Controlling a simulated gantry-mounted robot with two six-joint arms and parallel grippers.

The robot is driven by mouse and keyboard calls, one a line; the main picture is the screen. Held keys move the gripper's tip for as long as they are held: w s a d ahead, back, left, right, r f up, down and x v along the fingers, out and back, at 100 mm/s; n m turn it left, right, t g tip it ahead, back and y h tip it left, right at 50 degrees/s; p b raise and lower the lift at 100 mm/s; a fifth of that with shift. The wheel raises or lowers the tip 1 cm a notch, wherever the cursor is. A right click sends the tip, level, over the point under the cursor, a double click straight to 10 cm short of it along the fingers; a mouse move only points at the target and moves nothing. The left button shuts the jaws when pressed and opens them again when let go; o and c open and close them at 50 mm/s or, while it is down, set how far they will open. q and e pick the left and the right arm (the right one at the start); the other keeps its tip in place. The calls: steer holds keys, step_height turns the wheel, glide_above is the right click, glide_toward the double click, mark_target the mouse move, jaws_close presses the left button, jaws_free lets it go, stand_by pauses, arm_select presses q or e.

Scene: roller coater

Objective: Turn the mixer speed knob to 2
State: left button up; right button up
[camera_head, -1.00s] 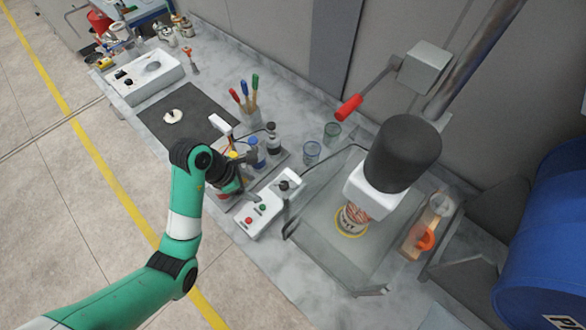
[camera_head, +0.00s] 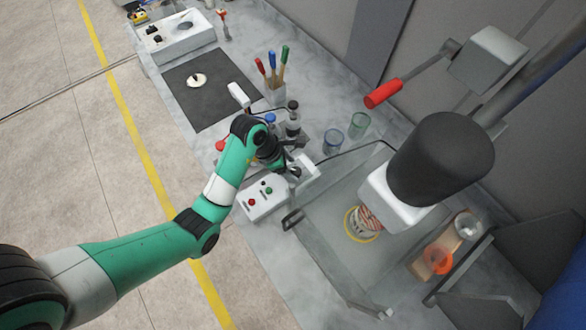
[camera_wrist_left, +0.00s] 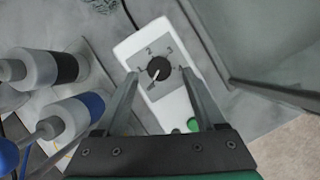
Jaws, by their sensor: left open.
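The mixer speed knob (camera_wrist_left: 159,68) is a round black dial on a white control box (camera_wrist_left: 150,47). In the left wrist view a white pointer on it aims toward the lower left, away from the printed 2 and 3 above it. My left gripper (camera_wrist_left: 160,76) is open, with one finger on each side of the knob in that view. I cannot tell whether the fingers touch it. In the head view my left gripper (camera_head: 288,163) is over the control box (camera_head: 318,178) and partly hides the knob. My right gripper is not in view.
A button box (camera_head: 262,197) with red and green buttons sits beside the knob box. Bottles (camera_head: 293,120) stand close behind the gripper. The mixer (camera_head: 440,160) hangs over a can (camera_head: 362,222) to the right. Two glasses (camera_head: 358,125) stand behind.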

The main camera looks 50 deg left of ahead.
arm_select(q)
steer(key=shift+x, duration=0.9)
steer(key=shift+r, duration=0.1)
jaws_close()
